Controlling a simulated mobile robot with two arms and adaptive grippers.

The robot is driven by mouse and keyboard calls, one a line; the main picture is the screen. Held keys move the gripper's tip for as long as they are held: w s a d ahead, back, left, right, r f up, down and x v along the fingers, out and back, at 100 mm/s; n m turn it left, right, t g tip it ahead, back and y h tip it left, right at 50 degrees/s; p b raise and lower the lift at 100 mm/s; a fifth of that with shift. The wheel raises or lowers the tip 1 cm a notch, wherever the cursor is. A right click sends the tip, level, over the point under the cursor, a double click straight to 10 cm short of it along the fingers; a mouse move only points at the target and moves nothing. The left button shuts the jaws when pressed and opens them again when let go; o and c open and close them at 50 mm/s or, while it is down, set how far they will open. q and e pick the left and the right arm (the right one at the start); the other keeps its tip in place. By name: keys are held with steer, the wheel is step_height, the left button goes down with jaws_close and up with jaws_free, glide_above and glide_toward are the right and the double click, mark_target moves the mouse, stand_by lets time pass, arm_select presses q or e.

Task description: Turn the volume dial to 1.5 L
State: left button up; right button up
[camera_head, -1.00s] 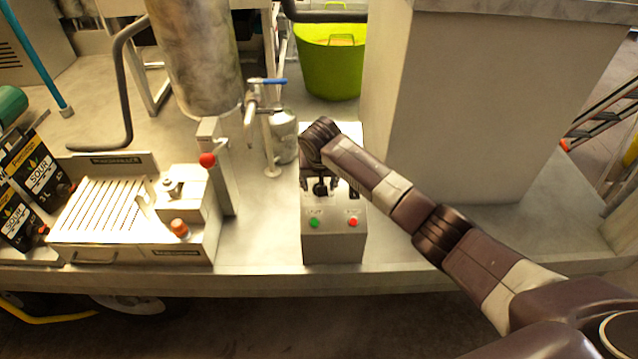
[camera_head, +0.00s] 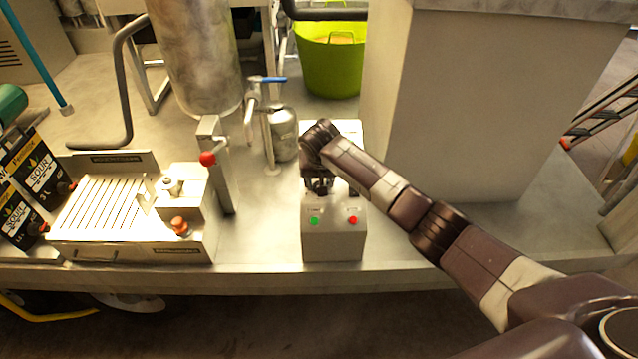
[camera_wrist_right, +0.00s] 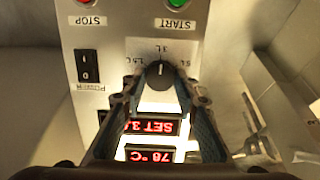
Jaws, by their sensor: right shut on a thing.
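The control box (camera_head: 333,240) stands at the front edge of the deck. Its black volume dial (camera_wrist_right: 159,76) shows in the right wrist view, where the panel appears upside down. The labels around it read 1.5 L on the left, 3 L at the top and 5 L on the right. The dial's white mark points towards 3 L. The red display (camera_wrist_right: 153,127) reads "SET 3", partly hidden by a finger. My right gripper (camera_head: 319,187) is shut on the dial, a finger on either side, also in the right wrist view (camera_wrist_right: 158,82). My left gripper is not in view.
The box also carries a green start button (camera_head: 314,221), a red stop button (camera_head: 352,220) and a black rocker switch (camera_wrist_right: 86,67). A large pale cabinet (camera_head: 470,110) stands right behind my arm. A metal bottle (camera_head: 283,135) and filling machine (camera_head: 185,225) stand left.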

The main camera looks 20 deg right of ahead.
steer(key=n+p, duration=0.1)
steer(key=n, duration=0.1)
steer(key=shift+a+n, duration=0.1)
steer(key=shift+n, duration=0.3)
steer(key=n+p, duration=0.1)
steer(key=n, duration=0.1)
steer(key=shift+n+h, duration=0.3)
steer(key=n+p, duration=0.1)
steer(key=n, duration=0.2)
steer(key=shift+a, duration=0.1)
steer(key=shift+n+h+p, duration=0.3)
steer(key=shift+n+p, duration=0.3)
steer(key=shift+n, duration=1)
steer(key=shift+f, duration=0.1)
steer(key=o, duration=1.1)
steer(key=shift+s, duration=0.1)
